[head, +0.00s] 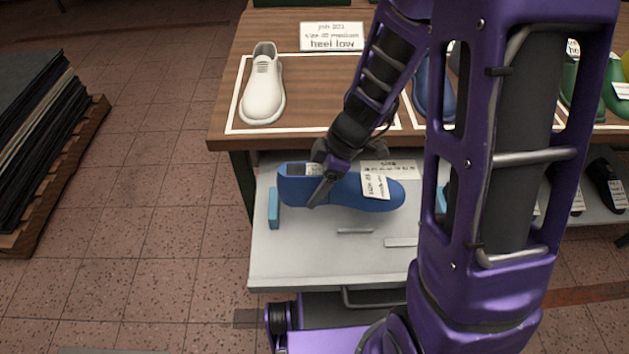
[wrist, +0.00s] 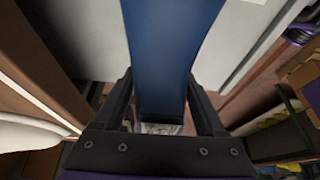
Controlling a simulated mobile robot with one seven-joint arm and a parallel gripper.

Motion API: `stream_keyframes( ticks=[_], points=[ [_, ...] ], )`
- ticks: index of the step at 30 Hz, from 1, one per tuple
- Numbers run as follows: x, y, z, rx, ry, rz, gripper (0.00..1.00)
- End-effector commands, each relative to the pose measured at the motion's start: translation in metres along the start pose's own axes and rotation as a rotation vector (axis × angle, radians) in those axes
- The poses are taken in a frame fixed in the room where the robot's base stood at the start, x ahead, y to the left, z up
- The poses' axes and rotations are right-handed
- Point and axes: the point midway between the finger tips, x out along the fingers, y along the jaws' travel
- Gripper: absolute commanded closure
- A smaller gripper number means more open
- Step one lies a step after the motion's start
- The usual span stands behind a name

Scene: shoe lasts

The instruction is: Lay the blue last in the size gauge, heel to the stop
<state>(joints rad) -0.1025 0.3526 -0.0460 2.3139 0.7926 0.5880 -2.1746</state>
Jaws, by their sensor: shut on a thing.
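The blue last (head: 345,190) lies level, with its heel to the left and its toe to the right. It has a white label on its forepart. My gripper (head: 318,190) is shut on it near the heel half, with fingers on either side; the wrist view also shows the last (wrist: 170,45) between the fingers (wrist: 163,105). The size gauge is at the pale grey shelf, with a light blue stop block (head: 273,208) close by the heel and a printed scale plate (head: 398,168) behind the last. I cannot tell whether heel and stop touch, or whether the last rests or hovers.
Another blue last (head: 432,88) and green lasts (head: 590,88) stand further right. My arm hides part of the shelf (head: 300,262).

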Motion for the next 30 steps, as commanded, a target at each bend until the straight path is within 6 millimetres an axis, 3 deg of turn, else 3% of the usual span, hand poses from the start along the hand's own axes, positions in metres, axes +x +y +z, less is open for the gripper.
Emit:
stream_keyframes(
  ticks=[30],
  points=[
    [0.049,0.001,0.02,-0.01,-0.002,-0.002,1.0]
  ],
)
